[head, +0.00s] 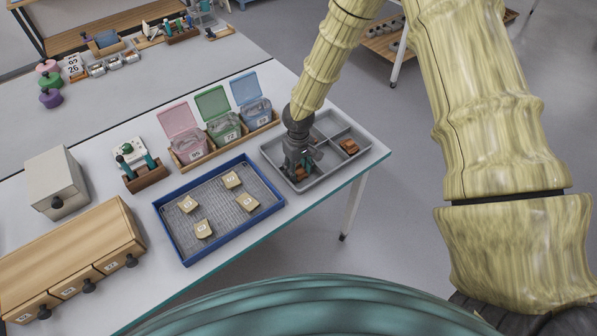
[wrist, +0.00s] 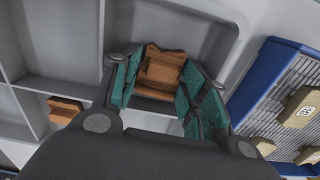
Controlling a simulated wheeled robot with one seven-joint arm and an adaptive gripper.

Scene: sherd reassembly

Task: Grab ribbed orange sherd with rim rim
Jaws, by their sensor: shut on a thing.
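An orange-brown sherd (wrist: 162,72) lies between my gripper's teal finger pads in the wrist view, inside one compartment of the grey divided tray (head: 282,178). My gripper (head: 300,168) reaches down into the tray's near-left compartment and is shut on this sherd. In the head view the gripper hides most of it. A second orange-brown sherd (head: 349,146) lies in another compartment to the right; it also shows at the left of the wrist view (wrist: 65,108). I cannot make out the ribbing or the rim clearly on either sherd.
A blue-rimmed tray (head: 185,258) with a mesh floor and several labelled tan sherds (head: 203,229) stands left of the grey tray. Pink, green and blue lidded bins (head: 223,129) stand behind. A wooden drawer unit (head: 70,255) is at the left. The table's front edge is close.

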